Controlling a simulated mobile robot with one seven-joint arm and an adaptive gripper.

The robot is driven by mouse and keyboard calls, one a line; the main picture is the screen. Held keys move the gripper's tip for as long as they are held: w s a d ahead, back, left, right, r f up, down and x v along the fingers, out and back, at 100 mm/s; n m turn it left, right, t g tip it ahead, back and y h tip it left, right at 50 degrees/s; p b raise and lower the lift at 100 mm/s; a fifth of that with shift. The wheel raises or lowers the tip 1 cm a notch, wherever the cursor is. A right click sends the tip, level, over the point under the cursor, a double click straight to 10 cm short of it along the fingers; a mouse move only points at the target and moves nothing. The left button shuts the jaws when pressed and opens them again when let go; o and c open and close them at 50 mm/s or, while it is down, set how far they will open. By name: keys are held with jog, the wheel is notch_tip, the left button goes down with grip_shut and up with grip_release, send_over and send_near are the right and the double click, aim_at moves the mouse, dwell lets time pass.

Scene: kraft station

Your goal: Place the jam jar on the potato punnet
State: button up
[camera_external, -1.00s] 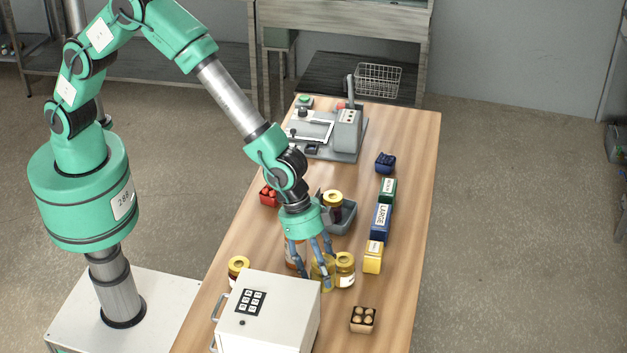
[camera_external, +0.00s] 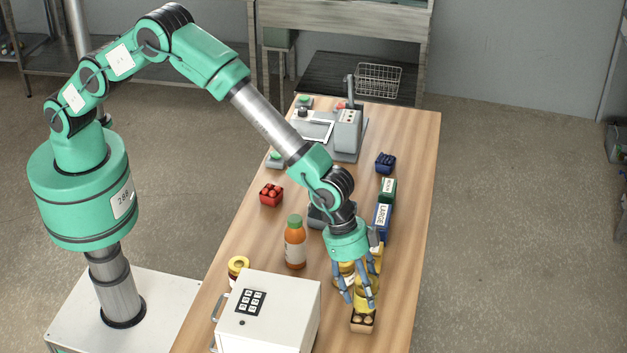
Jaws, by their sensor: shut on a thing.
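My gripper (camera_external: 362,296) points down near the front right of the table, its blue fingers shut on a yellow jam jar (camera_external: 367,290). The fingers hide part of the jar, which looks roughly upright. The potato punnet (camera_external: 362,327), a small brown box with several round potatoes, is directly below the jar in the picture. The jar's lower end overlaps the punnet's back part; I cannot tell whether they touch.
Another jar (camera_external: 343,273) and a yellow box (camera_external: 378,257) stand close behind my fingers, partly hidden. A white keypad box (camera_external: 270,315) is left of the punnet. An orange bottle (camera_external: 295,245) and a gold-lidded jar (camera_external: 238,266) stand further left.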

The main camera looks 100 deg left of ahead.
aim_at(365, 307)
dwell(0.3)
jog(key=shift+f, duration=1.7)
jog(key=shift+f, duration=0.15)
jog(key=o, duration=1.5)
jog(key=shift+o, duration=0.2)
jog(key=v, duration=1.2)
